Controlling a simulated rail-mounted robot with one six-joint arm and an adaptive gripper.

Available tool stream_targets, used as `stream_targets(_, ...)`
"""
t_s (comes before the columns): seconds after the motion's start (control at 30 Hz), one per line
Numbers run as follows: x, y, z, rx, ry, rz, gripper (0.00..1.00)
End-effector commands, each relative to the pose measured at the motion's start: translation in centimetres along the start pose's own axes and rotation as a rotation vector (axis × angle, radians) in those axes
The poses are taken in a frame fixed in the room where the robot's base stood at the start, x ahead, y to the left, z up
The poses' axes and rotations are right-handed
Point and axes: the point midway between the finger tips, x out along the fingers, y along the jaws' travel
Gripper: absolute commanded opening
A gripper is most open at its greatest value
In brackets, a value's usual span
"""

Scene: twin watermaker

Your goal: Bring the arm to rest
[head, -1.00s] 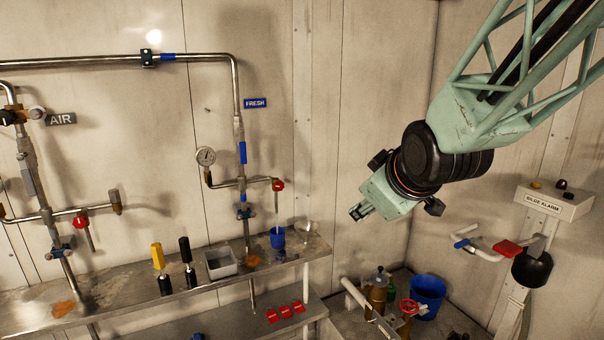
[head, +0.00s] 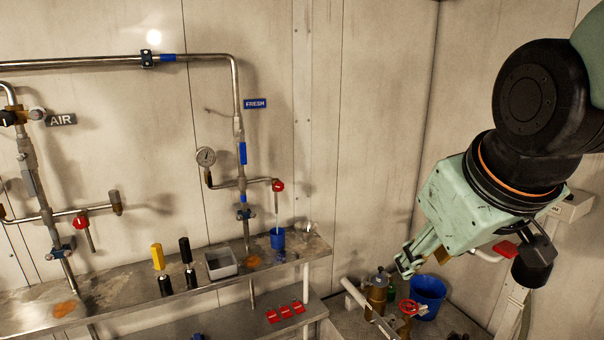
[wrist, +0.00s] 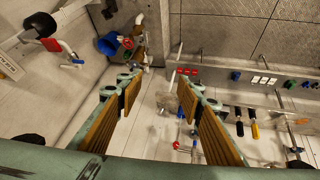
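My gripper (head: 408,262) hangs in free air at the right of the head view, pointing down and left. In the wrist view my gripper (wrist: 157,92) has its two orange-padded fingers wide apart, with nothing between them. In the head view its fingertips appear beside the bottle and blue bucket in the picture; I see no contact.
Wall pipes (head: 238,110) run at left.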

Motion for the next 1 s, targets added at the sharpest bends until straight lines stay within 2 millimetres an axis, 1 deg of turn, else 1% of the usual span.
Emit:
stream_targets(0.03, -0.8, -0.2, 1.0, 0.020, -0.012, -0.002, 0.34)
stream_targets(0.4, -5.6, -2.1, 8.8, 0.175, -0.133, -0.027, 0.34)
stream_targets(0.6, -7.8, -3.3, 12.6, 0.248, -0.192, -0.038, 0.34)
stream_targets(0.7, -8.6, -3.7, 13.9, 0.273, -0.214, -0.041, 0.34)
stream_targets(0.8, -9.1, -4.0, 14.8, 0.288, -0.228, -0.044, 0.34)
stream_targets(1.0, -9.3, -4.2, 15.2, 0.298, -0.237, -0.045, 0.34)
